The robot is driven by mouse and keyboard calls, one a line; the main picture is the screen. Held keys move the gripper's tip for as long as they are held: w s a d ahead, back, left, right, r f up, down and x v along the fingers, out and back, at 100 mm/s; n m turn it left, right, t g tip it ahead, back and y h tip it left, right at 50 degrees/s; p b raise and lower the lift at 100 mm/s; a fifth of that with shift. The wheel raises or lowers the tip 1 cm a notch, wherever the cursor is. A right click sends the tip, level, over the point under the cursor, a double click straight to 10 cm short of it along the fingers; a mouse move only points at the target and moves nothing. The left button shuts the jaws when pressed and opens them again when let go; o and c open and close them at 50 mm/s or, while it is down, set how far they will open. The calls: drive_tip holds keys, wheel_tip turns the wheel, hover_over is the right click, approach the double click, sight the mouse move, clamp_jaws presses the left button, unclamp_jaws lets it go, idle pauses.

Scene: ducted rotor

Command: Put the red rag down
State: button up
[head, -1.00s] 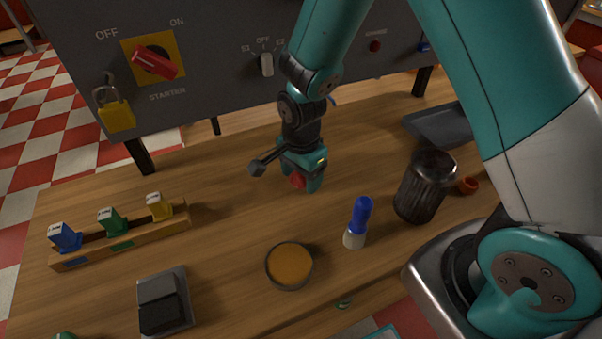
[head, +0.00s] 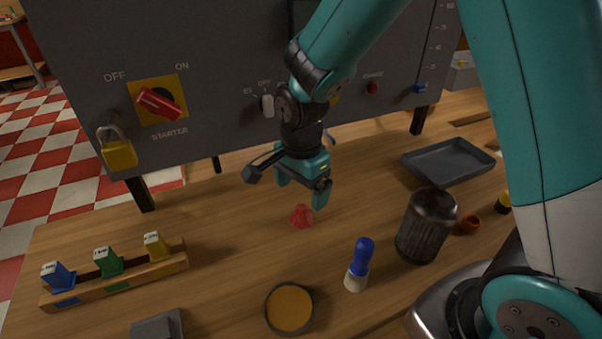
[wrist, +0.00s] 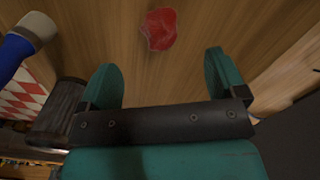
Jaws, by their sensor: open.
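The red rag (head: 302,216) lies crumpled on the wooden table, near the middle of the head view. It also shows in the wrist view (wrist: 160,29), beyond the fingertips and between their lines. My gripper (head: 301,192) is above the rag and apart from it. Its two teal fingers are spread and hold nothing. In the wrist view the open fingers (wrist: 165,80) have bare table between them.
A round tin (head: 289,308) is in front. A grey tray (head: 448,161) lies at back right. A rack (head: 118,283) holds coloured tags at left. The control panel (head: 222,110) rises behind.

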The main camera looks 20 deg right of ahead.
sight(301, 207)
wheel_tip(301, 207, up, 4)
drive_tip(key=shift+f, duration=0.1)
drive_tip(key=s+a+r+n+y, duration=0.2)
drive_tip(key=s+r+n, duration=0.3)
drive_tip(key=s+n, duration=0.4)
drive_tip(key=s+a+r+n+y, duration=0.2)
drive_tip(key=s+r+n, duration=0.4)
drive_tip(key=s+n, duration=0.3)
drive_tip(key=n, duration=0.2)
drive_tip(key=shift+s+a+r+n, duration=0.2)
drive_tip(key=shift+s+a+n, duration=0.1)
drive_tip(key=shift+n, duration=0.1)
